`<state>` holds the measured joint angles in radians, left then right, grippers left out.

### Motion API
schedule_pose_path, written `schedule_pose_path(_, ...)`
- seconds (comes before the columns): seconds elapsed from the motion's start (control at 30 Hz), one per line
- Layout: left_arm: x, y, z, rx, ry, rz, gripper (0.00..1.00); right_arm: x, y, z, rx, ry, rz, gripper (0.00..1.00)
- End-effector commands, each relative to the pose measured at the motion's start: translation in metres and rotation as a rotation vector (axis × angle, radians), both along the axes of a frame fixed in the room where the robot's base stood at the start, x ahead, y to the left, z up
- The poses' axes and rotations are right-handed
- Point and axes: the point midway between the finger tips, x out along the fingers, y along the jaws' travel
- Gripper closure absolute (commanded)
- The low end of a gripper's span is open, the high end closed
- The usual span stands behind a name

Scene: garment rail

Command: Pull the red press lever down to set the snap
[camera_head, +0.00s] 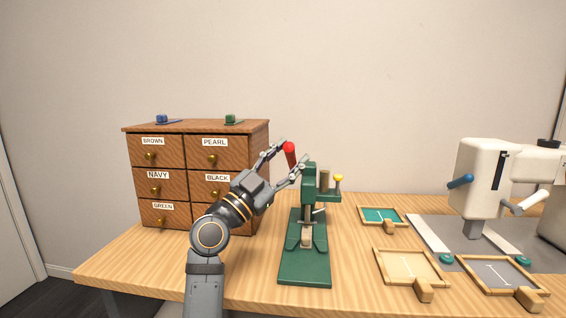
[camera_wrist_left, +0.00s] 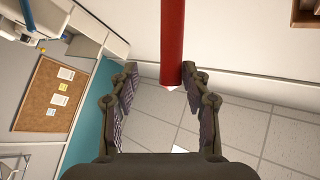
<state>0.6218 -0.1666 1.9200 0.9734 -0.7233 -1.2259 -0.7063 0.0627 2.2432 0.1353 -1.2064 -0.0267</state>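The green snap press (camera_head: 305,245) stands upright on the wooden table. Its red lever (camera_head: 289,152) points up at the upper left of the press. My left gripper (camera_head: 294,150) is at the lever's height, with its two fingers spread apart around the upper part of the lever. In the left wrist view the red lever (camera_wrist_left: 172,40) comes down from the top between the open fingers, close to the right-hand finger. I cannot tell whether that finger touches it. My right gripper is in neither view.
A wooden drawer cabinet (camera_head: 190,128) stands behind my left arm. Shallow trays, including a green-lined one (camera_head: 381,216) and a beige one (camera_head: 411,268), lie right of the press. A white machine (camera_head: 482,180) stands at the far right.

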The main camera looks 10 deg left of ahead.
Motion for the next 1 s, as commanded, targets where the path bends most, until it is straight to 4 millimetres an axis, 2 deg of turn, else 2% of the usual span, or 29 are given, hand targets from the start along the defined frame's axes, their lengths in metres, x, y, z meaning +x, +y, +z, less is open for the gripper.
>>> schedule_pose_path(0.17, -0.017, 0.015, -0.015, 0.006, 0.002, 0.003, 0.53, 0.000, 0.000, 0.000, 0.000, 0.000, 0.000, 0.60)
schedule_pose_path(0.33, -0.048, 0.040, -0.037, 0.008, 0.003, 0.004, 0.53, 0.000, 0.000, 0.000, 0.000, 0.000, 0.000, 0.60)
schedule_pose_path(0.5, -0.070, 0.058, -0.052, 0.007, 0.002, 0.003, 0.53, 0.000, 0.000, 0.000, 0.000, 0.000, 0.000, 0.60)
schedule_pose_path(0.7, -0.080, 0.066, -0.057, 0.002, 0.000, 0.001, 0.53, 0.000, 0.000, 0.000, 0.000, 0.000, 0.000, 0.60)
schedule_pose_path(1.0, -0.081, 0.066, -0.057, 0.000, 0.000, 0.000, 0.53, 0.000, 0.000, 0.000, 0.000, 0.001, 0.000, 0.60)
